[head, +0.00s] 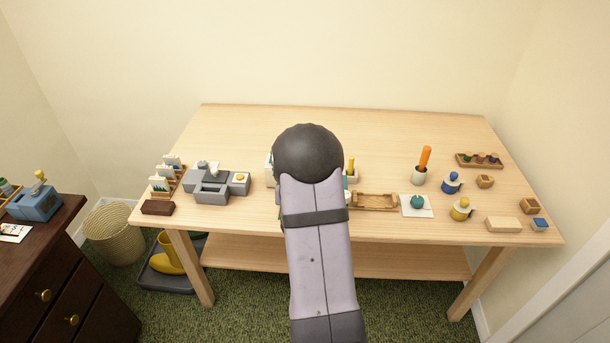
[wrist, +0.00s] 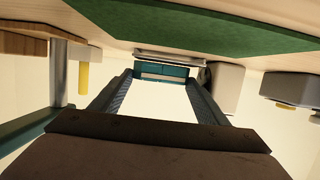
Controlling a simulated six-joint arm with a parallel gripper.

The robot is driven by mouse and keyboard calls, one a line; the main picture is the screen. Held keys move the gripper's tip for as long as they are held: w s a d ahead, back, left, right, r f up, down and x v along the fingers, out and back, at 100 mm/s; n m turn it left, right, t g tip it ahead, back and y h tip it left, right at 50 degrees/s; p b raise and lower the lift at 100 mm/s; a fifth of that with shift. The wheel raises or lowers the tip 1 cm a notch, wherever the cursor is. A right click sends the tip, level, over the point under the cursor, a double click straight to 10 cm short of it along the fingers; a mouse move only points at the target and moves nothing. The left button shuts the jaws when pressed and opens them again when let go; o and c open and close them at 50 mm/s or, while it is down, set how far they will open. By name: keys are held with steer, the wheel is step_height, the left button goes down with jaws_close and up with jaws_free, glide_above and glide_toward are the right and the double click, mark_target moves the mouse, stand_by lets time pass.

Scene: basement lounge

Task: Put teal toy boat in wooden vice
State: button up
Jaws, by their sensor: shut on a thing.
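In the wrist view, my gripper (wrist: 163,80) is shut on a teal thing (wrist: 150,71) with a pale band, seen end-on between the fingertips. It fits the teal toy boat, but its full shape is hidden. It is close to a pale grey edge and the green surface beyond. In the head view, my arm covers the gripper and boat. I cannot pick out the wooden vice for certain. A low wooden holder with raised ends (head: 374,202) stands just right of my arm. A wooden piece with a metal rod (wrist: 25,42) shows at the left of the wrist view.
Grey blocks (head: 211,192) stand left of my arm; a grey block (wrist: 228,88) is beside the fingers in the wrist view. A green mat (wrist: 200,22) spans its top. A teal ball (head: 417,202) and an orange-handled tool (head: 425,158) are at right. The table's back is clear.

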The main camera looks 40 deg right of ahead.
steer(key=shift+f, duration=0.15)
steer(key=o, duration=1)
steer(key=shift+o, duration=0.2)
steer(key=shift+b+v, duration=0.35)
steer(key=shift+v, duration=3.25)
steer(key=shift+s, duration=0.1)
steer(key=c, duration=0.9)
